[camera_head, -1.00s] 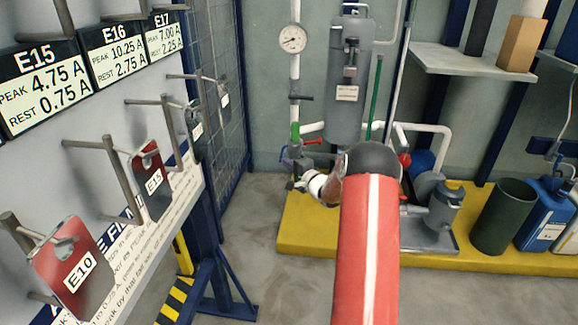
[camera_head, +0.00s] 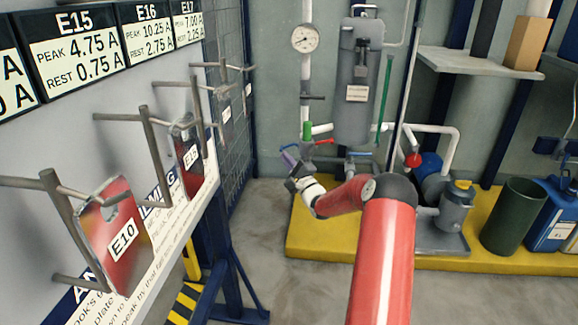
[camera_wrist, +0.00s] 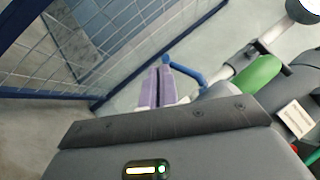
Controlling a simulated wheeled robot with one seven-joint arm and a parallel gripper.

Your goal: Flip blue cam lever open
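The blue cam lever (camera_wrist: 185,72) shows in the wrist view as a bent blue bar beside the green-sleeved pipe. In the head view it is a small blue piece (camera_head: 291,147) left of the white pipe. My gripper (camera_wrist: 158,86) has two purple fingers lying close together with only a thin dark line between them, so it looks shut and empty. The fingers are just left of the lever in the wrist view; whether they touch it cannot be told. In the head view my gripper (camera_head: 287,158) is small, at the end of the red arm.
A red valve handle (camera_head: 324,142) and a green pipe sleeve (camera_head: 308,130) are close by. A mesh fence (camera_wrist: 90,45) stands to the left. The yellow platform (camera_head: 318,232) carries pumps and pipes. A plate rack holds a red E10 plate (camera_head: 122,238). Grey floor is clear between.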

